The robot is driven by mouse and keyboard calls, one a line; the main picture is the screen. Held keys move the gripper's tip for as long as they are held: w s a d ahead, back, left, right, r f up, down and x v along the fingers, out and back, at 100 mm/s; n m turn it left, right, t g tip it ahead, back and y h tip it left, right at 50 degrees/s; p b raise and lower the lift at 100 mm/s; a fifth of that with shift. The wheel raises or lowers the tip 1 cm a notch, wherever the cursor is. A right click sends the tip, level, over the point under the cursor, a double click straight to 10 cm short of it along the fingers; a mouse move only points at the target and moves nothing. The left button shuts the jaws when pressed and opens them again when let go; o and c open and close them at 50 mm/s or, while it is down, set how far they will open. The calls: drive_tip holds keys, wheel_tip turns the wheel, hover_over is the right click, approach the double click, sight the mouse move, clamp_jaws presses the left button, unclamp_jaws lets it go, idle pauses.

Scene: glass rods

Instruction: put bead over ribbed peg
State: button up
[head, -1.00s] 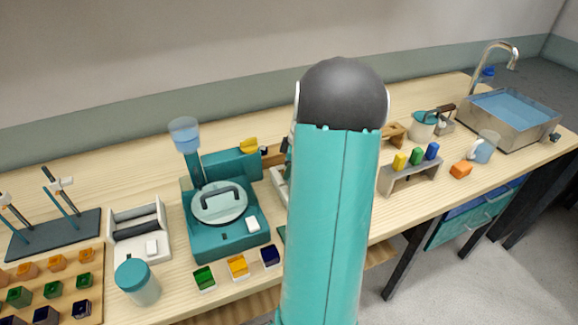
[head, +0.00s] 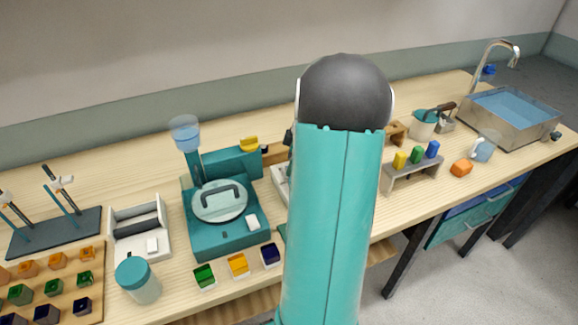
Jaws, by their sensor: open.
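My gripper is not in view; my own teal arm with its dark rounded joint fills the middle of the head view and hides what is behind it. A wooden board (head: 92,314) at the lower left holds rows of orange, green and dark blue bead-like blocks, such as a green one (head: 53,290) and an orange one (head: 57,261). Behind it, a dark base (head: 60,236) carries slanted teal rods (head: 66,200) with pale clamps. I cannot make out a ribbed peg or tell which block is the bead.
A teal machine (head: 228,240) with a round lid stands left of my arm, beside a white tray-like device (head: 140,246) and a teal-lidded jar (head: 143,290).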

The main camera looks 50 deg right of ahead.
drive_tip(key=v, duration=1.1)
drive_tip(key=shift+a+r, duration=0.2)
drive_tip(key=shift+r, duration=0.15)
drive_tip(key=shift+w, duration=0.1)
drive_tip(key=w+a+r+m+h, duration=0.1)
drive_tip(key=w+a+r, duration=0.15)
drive_tip(key=a, duration=0.95)
drive_tip(key=w+a+r+m+h, duration=0.1)
drive_tip(key=w+a+r, duration=0.15)
drive_tip(key=a, duration=0.95)
drive_tip(key=s+a+m+t, duration=0.1)
drive_tip(key=s+a, duration=0.3)
drive_tip(key=a, duration=0.5)
drive_tip(key=s+a+m+t, duration=0.1)
drive_tip(key=s+a, duration=0.4)
drive_tip(key=a, duration=0.5)
drive_tip(key=shift+a+f+m+t, duration=0.15)
drive_tip(key=shift+f+m+t, duration=0.3)
drive_tip(key=shift+m, duration=0.45)
